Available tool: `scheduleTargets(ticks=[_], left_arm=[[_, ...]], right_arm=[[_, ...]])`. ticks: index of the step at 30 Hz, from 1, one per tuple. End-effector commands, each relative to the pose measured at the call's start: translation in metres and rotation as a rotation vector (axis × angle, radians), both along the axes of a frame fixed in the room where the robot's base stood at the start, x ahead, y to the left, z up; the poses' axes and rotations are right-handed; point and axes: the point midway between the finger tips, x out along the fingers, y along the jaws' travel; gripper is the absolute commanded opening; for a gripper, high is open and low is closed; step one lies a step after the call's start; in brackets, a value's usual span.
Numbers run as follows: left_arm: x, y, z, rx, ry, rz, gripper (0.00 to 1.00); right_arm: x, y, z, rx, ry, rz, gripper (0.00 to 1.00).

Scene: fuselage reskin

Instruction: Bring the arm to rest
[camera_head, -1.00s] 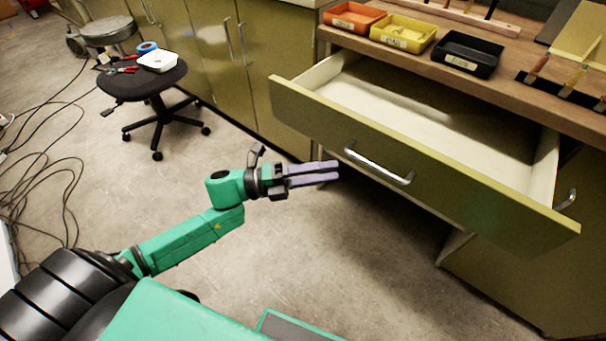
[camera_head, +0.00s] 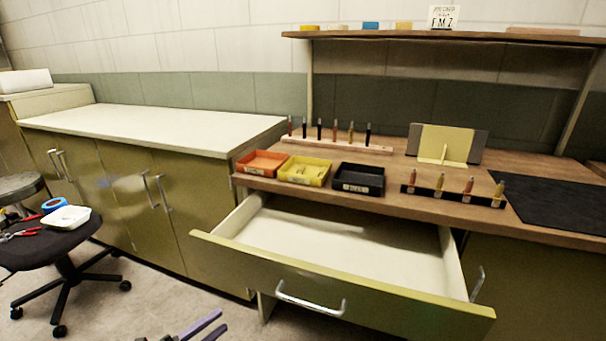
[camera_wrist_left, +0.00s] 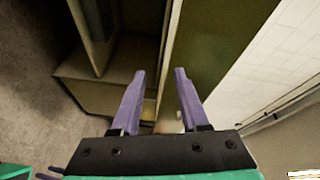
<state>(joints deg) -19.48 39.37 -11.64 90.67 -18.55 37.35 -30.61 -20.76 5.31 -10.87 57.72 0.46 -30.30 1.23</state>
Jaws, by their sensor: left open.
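My left gripper (camera_head: 203,328) shows only by its purple finger tips at the bottom edge of the head view, in front of and below the drawer. In the left wrist view its two purple fingers (camera_wrist_left: 160,95) stand apart with nothing between them. Its arm is out of the head view.
Orange (camera_head: 262,163), yellow (camera_head: 305,171) and black (camera_head: 359,179) trays stand along the workbench edge above the drawer. The floor between stool and drawer is clear.

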Motion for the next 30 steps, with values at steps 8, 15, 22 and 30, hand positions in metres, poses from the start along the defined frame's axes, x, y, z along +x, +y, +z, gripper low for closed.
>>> scheduleTargets(ticks=[8,15,22,30], left_arm=[[-0.101,0.102,-0.184,-0.306,0.886,0.785,0.45],[-0.29,0.062,-0.266,-0.431,1.468,1.247,0.45],[-0.351,0.039,-0.278,-0.436,1.627,1.375,0.45],[-0.35,0.04,-0.279,-0.434,1.624,1.371,0.45]], right_arm=[[-0.039,-0.008,0.078,-0.005,0.01,0.017,0.63],[-0.065,-0.013,0.113,-0.008,0.014,0.029,0.63],[-0.071,-0.015,0.115,-0.008,0.013,0.032,0.63],[-0.071,-0.015,0.114,-0.008,0.014,0.032,0.63]])
